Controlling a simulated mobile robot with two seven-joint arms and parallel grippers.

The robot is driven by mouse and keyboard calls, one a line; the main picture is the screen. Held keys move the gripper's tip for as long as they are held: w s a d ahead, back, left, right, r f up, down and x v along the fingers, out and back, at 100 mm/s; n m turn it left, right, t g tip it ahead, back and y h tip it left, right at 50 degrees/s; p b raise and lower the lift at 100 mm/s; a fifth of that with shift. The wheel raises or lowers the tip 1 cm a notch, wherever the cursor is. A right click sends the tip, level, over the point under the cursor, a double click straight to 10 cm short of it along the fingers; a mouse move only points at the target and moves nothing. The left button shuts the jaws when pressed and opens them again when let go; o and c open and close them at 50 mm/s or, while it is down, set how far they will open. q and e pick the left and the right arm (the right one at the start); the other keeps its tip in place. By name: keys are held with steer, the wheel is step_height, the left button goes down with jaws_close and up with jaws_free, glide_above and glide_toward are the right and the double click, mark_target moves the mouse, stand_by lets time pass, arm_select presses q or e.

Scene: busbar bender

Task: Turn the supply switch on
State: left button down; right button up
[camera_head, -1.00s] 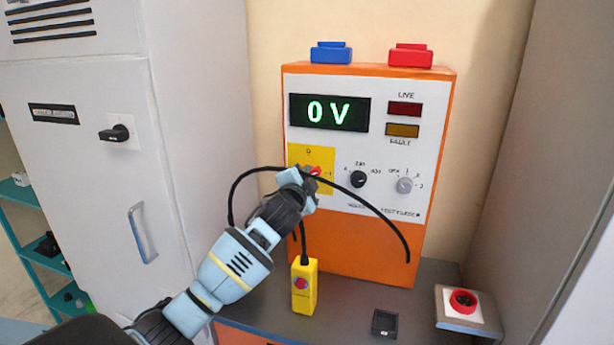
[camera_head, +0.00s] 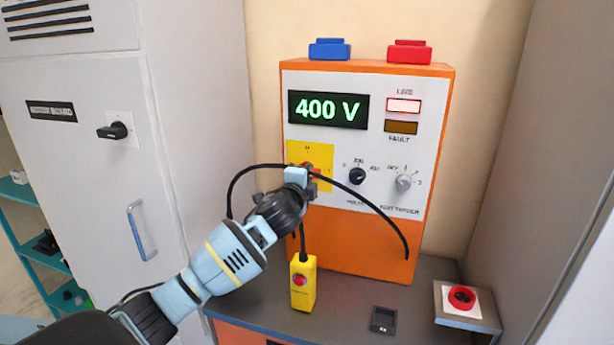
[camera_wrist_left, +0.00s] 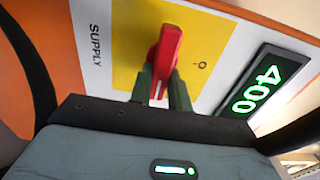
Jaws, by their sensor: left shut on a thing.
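The supply switch is a red handle (camera_wrist_left: 165,55) on a yellow plate (camera_wrist_left: 128,40) with the word SUPPLY beside it in the left wrist view. In the head view the red handle (camera_head: 309,168) shows partly behind my left gripper (camera_head: 304,182). My left gripper (camera_wrist_left: 164,88) is shut on the red handle, a finger on each side. The orange and white supply box (camera_head: 350,245) has a display (camera_head: 328,108) reading 400 V. Its LIVE lamp (camera_head: 403,106) is lit pale, and its FAULT lamp (camera_head: 401,128) is dark amber. My right gripper is not in view.
A black cable (camera_head: 372,207) arcs across the box front near my gripper. A yellow pendant (camera_head: 303,284), a small black tray (camera_head: 384,319) and a red emergency button (camera_head: 462,297) are on the bench. A grey cabinet (camera_head: 175,200) stands at left.

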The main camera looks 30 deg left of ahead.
arm_select(q)
steer(key=c, duration=1.3)
jaws_free()
steer(key=shift+v, duration=3.9)
